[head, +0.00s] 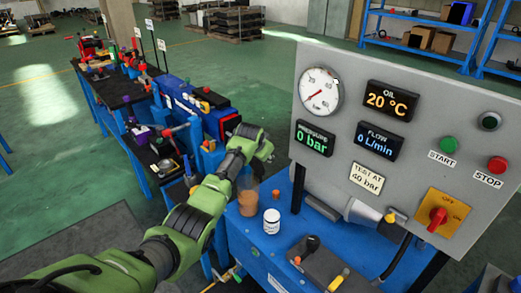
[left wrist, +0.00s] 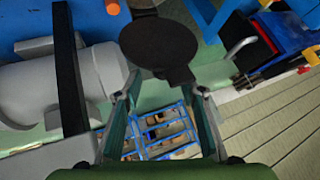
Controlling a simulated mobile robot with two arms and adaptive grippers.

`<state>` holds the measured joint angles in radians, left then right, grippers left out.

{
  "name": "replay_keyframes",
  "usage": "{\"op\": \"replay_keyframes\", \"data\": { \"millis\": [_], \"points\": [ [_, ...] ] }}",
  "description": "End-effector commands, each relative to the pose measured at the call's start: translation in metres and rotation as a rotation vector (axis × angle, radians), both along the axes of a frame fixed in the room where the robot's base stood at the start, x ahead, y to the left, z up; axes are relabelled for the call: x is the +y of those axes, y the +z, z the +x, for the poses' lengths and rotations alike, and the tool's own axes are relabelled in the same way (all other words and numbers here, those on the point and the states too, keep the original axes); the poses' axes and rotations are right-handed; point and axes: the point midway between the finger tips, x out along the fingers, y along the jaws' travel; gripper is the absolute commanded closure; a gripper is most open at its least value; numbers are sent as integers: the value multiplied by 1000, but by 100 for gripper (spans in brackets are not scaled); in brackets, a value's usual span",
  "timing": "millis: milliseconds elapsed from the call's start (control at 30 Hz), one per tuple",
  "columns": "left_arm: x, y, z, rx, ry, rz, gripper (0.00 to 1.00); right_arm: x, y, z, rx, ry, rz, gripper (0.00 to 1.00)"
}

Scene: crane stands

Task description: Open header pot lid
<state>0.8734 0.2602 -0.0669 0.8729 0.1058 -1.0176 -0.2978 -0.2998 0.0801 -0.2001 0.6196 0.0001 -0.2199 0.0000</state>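In the left wrist view a flat, round, dark disc (left wrist: 160,40) lies just beyond my left fingertips; it looks like a lid, but I cannot tell for sure whether it is the header pot's. My left gripper (left wrist: 162,88) has its two fingers spread apart, with nothing clearly held between them. In the head view my green left arm reaches from the lower left, and its gripper end (head: 262,146) is beside the left edge of the grey panel. My right gripper is out of view.
A white jar with a dark label (head: 271,221) stands on the blue bench (head: 240,237). The grey gauge panel (head: 340,135) rises at the right. A grey cylindrical body (left wrist: 50,85) is at the left in the wrist view.

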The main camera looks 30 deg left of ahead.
Motion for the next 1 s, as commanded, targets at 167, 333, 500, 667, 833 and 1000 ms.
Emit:
{"op": "replay_keyframes", "data": {
  "millis": [167,333,500,667,833,1000],
  "points": [
    [-5,18,-14,-3,-2,0,63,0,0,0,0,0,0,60],
    [-10,36,-30,-2,-2,0,63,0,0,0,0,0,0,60],
    [-15,52,-43,-3,-3,0,63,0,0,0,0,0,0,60],
    [-18,60,-51,0,-4,-1,63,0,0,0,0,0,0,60],
    [-19,62,-54,0,-3,-2,63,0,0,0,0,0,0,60],
    [-18,62,-53,0,-3,-2,63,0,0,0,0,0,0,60]
  ]
}}
